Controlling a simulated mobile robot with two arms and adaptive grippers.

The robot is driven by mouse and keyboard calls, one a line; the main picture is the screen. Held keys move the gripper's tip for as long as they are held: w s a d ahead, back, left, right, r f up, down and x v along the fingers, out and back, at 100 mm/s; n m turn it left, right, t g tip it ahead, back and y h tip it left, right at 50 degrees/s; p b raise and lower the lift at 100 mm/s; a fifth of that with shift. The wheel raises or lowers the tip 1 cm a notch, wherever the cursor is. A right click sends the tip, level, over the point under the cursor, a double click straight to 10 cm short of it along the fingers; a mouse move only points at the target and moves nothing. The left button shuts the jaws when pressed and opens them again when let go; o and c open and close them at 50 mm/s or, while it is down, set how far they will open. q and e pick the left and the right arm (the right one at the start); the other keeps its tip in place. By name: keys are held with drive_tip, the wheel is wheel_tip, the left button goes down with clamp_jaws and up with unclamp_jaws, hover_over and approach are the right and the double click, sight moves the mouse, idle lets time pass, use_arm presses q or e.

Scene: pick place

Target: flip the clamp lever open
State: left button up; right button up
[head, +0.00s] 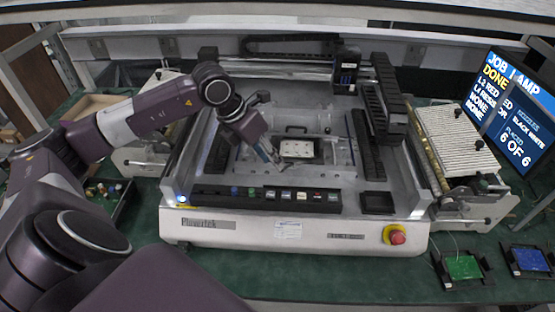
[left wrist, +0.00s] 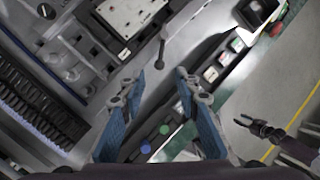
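In the left wrist view a small dark lever with a rounded end (left wrist: 161,48), which looks like the clamp lever, stands near the corner of a pale plate (left wrist: 124,14). My left gripper (left wrist: 160,74) is open, its two blue-padded fingers apart. The lever shows just beyond the gap between the fingertips, and nothing is between the pads. In the head view my left gripper (head: 274,158) is low over the machine bed, beside the pale plate (head: 297,149); the lever cannot be made out there. My right gripper (left wrist: 254,125) shows at the right of the left wrist view, fingers apart and empty.
The machine's front panel has a row of coloured buttons (head: 286,195) and a red stop button (head: 397,237). A gantry (head: 347,72) stands behind. A screen (head: 512,105) is at right. Green and blue boards (head: 463,267) lie at the front right.

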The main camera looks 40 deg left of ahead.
sight(291, 166)
use_arm(q)
drive_tip(key=x, duration=0.2)
drive_tip(key=shift+w+d+f+p, duration=0.15)
drive_tip(key=shift+w+f+p, duration=0.1)
drive_tip(key=shift+f+p, duration=0.05)
drive_tip(key=shift+w+d+f, duration=0.1)
drive_tip(key=shift+w+f, duration=0.15)
drive_tip(key=shift+f, duration=0.3)
drive_tip(key=c, duration=0.8)
clamp_jaws()
drive_tip(key=shift+w, duration=0.1)
use_arm(e)
drive_tip(key=shift+w+a+r, duration=0.1)
drive_tip(key=shift+a+r, duration=0.15)
drive_tip(key=shift+r, duration=0.15)
